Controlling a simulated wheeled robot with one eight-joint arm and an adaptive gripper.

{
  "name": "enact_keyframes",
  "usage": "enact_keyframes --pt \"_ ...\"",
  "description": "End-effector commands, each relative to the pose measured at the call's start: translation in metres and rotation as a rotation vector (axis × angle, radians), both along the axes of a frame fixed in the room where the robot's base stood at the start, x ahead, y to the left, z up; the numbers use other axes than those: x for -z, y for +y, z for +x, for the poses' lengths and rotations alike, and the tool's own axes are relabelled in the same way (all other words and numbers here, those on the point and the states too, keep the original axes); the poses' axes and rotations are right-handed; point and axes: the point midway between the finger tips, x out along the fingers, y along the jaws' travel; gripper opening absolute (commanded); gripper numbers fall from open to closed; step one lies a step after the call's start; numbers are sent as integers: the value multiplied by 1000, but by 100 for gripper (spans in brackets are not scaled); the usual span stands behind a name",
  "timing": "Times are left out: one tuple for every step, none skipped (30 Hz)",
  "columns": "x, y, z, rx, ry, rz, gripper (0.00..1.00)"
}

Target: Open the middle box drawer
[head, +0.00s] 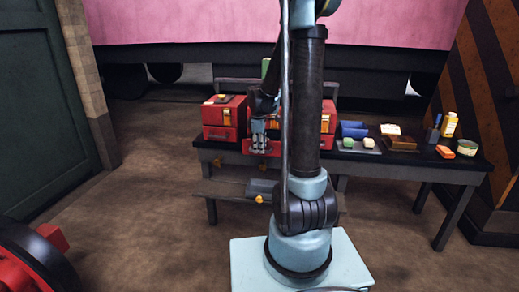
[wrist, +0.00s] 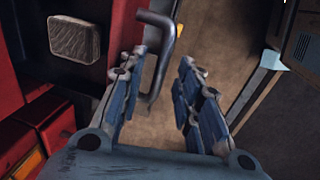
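The middle red box is mostly hidden behind my arm in the head view. A red drawer front (head: 247,147) stands out past the table's front edge there, beside my gripper (head: 263,142). In the wrist view the drawer is pulled out: its red front (wrist: 122,28) is apart from the box, and a pale block (wrist: 75,38) lies in its dark inside. A grey bar handle (wrist: 166,62) sticks out from the front. My gripper (wrist: 165,80) is open, its fingers apart, with the handle between them, nearer the left finger. I cannot tell whether they touch.
Another red box (head: 222,115) stands left on the black table (head: 420,165), and one (head: 328,121) right of my arm. Blue rolls (head: 352,130), a brown block (head: 400,143) and bottles (head: 448,125) lie further right.

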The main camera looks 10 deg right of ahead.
Motion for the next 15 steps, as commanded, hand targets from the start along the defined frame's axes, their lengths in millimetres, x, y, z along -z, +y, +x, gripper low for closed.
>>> enact_keyframes --pt "-6 0 -1 0 0 0 31" --pt "-9 1 -2 0 0 0 31" --pt "-15 1 -3 0 0 0 31" --pt "-19 1 -4 0 0 0 31" --pt "-23 1 -5 0 0 0 31" --pt "-29 2 -5 0 0 0 31" --pt "-34 2 -6 0 0 0 31" --pt "-38 2 -7 0 0 0 31" --pt "-44 3 -8 0 0 0 31" --pt "-49 3 -9 0 0 0 31" --pt "-53 3 -10 0 1 0 31" --pt "-59 4 -11 0 1 0 31" --pt "-64 4 -11 0 1 0 31" --pt "-68 4 -12 0 1 0 31" --pt "-74 4 -13 -1 1 0 31"
